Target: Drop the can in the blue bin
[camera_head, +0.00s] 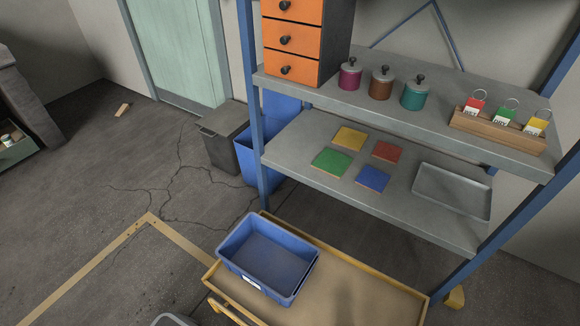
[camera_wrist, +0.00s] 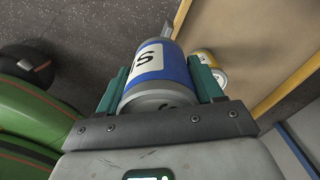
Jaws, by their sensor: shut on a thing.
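My gripper (camera_wrist: 158,68) shows in the wrist view, its teal fingers shut on both sides of a blue can (camera_wrist: 178,73). The can has a white label with a dark S and a grey metal end. A shallow blue bin (camera_head: 235,261) with a small white label sits on the wooden cart in the head view; its visible inside looks empty. A taller blue bin (camera_head: 249,160) stands on the floor behind the shelf post. The head view shows neither my gripper nor the can. I cannot tell how far the can is from either bin.
The cart top (camera_head: 350,298) is bare right of the shallow bin. A yellow-and-white can (camera_wrist: 207,66) lies beyond the held can. A grey bin (camera_head: 221,138) stands beside the tall blue one. The shelf (camera_head: 400,189) holds coloured squares and a grey tray (camera_head: 452,190).

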